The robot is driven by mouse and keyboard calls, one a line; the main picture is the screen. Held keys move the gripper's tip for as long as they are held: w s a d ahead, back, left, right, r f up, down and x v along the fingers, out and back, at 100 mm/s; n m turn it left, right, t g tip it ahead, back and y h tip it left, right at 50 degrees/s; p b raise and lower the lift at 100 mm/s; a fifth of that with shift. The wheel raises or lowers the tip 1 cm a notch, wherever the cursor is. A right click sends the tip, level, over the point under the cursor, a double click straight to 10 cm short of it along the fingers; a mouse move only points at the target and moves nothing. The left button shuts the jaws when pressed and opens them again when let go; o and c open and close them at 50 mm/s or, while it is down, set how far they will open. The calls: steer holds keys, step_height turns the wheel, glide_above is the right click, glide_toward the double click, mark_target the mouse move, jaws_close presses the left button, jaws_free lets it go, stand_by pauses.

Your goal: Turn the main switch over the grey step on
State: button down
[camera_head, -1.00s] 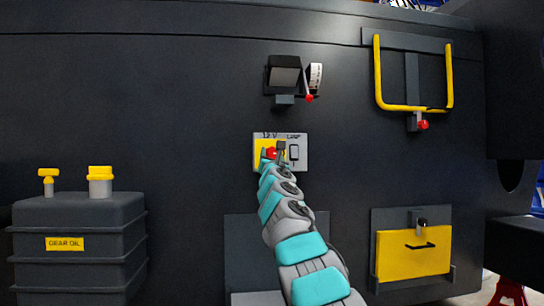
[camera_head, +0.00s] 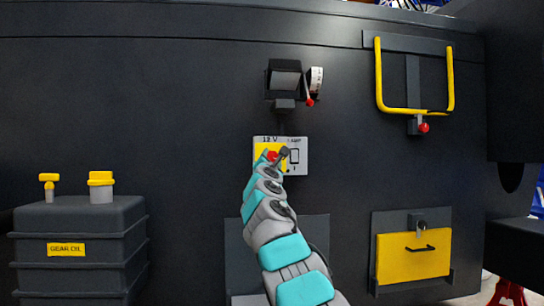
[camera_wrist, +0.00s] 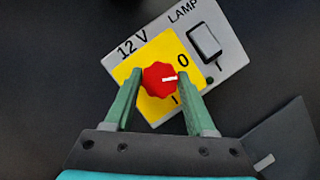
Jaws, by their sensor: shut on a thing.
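The main switch is a red knob (camera_wrist: 159,81) with a white mark on a yellow plate (camera_wrist: 133,72) labelled 12 V. In the wrist view the plate looks tilted, and the mark points right, between the 0 and the I. My gripper (camera_wrist: 160,78) has one green finger on each side of the knob and is shut on it. In the head view the red knob (camera_head: 271,155) shows at the tip of my arm, partly covered by my gripper (camera_head: 275,158). Part of a light grey step (camera_head: 247,299) shows low behind my arm.
A lamp rocker switch (camera_wrist: 205,40) sits beside the knob on the same panel. Above is a dark box (camera_head: 284,78) with a red-tipped lever (camera_head: 310,101). A yellow bar handle (camera_head: 413,108) and yellow hatch (camera_head: 413,254) are at right, a gear oil tank (camera_head: 80,245) at left.

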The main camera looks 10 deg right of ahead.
steer(key=m+g+p, duration=0.1)
steer(key=m, duration=0.1)
steer(key=m+g+h+p, duration=0.1)
steer(key=m+p, duration=0.1)
steer(key=m, duration=0.1)
steer(key=m+p, duration=0.1)
steer(key=m, duration=0.1)
steer(key=shift+a+r+m+g+h+p, duration=0.1)
steer(key=shift+r+m+g+h+p, duration=0.2)
steer(key=shift+g+p, duration=0.1)
steer(key=m+g+p, duration=0.1)
steer(key=m+p, duration=0.1)
steer(key=shift+m, duration=0.3)
steer(key=shift+f+m+g+y+p, duration=0.1)
steer(key=shift+m+g+y+p, duration=0.45)
steer(key=shift+m+p, duration=0.85)
steer(key=shift+f+m, duration=0.1)
steer(key=shift+m, duration=0.3)
steer(key=shift+c, duration=1.2)
jaws_free()
